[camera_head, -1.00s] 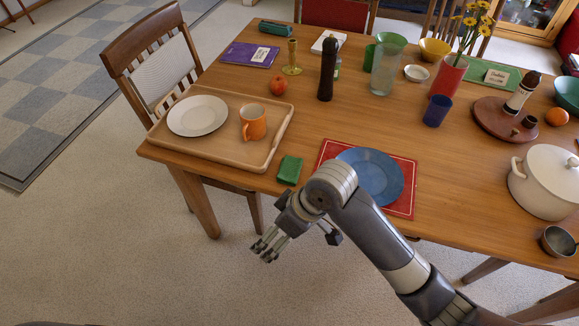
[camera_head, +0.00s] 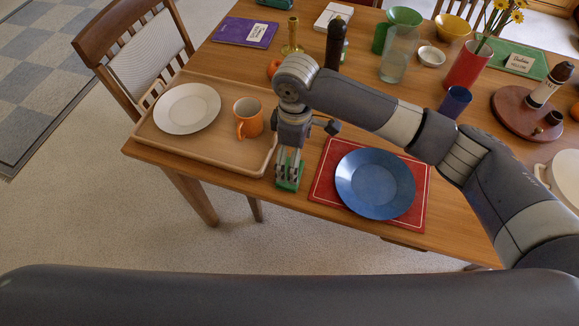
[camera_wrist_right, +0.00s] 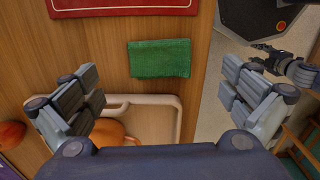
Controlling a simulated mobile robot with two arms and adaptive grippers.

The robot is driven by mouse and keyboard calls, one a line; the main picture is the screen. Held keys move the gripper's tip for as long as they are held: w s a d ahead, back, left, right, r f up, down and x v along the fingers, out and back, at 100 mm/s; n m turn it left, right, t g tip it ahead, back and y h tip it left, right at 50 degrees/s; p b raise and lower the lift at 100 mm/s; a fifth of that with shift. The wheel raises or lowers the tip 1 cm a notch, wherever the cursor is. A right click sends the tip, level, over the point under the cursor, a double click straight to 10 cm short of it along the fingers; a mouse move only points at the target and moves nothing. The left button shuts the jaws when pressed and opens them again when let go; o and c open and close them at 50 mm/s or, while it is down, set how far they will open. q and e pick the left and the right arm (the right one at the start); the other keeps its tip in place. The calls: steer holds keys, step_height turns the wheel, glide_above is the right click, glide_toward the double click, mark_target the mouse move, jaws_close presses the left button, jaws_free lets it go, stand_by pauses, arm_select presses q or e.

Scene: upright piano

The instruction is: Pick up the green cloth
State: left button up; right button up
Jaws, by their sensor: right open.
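The green cloth (camera_head: 289,184) is a small folded rectangle at the table's front edge, between the wooden tray and the red placemat. My right gripper (camera_head: 288,178) points down over it and hides much of it in the head view. In the right wrist view the cloth (camera_wrist_right: 160,58) lies flat on the table, fully visible. The right gripper's fingers (camera_wrist_right: 163,85) are spread wide on either side, with nothing between them. What looks like my left gripper (camera_wrist_right: 280,62) shows small at the upper right of the right wrist view, away from the cloth; its fingers are unclear.
The wooden tray (camera_head: 200,158) with a white plate (camera_head: 188,108) and orange mug (camera_head: 248,118) is close on the left. The red placemat (camera_head: 325,180) with a blue plate (camera_head: 375,184) is close on the right. A dark pepper mill (camera_head: 335,43) stands behind.

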mark_target(285, 186)
step_height(285, 186, down, 2)
steer(key=shift+w+f, duration=0.1)
steer(key=shift+f, duration=0.25)
step_height(285, 186, down, 4)
steer(key=shift+f+p, duration=0.15)
steer(key=shift+p, duration=0.3)
steer(key=shift+f, duration=0.25)
steer(key=c, duration=0.7)
arm_select(q)
steer(key=shift+s+r, duration=0.2)
steer(key=shift+s, duration=0.45)
steer(key=shift+s+r, duration=0.2)
steer(key=shift+s, duration=0.4)
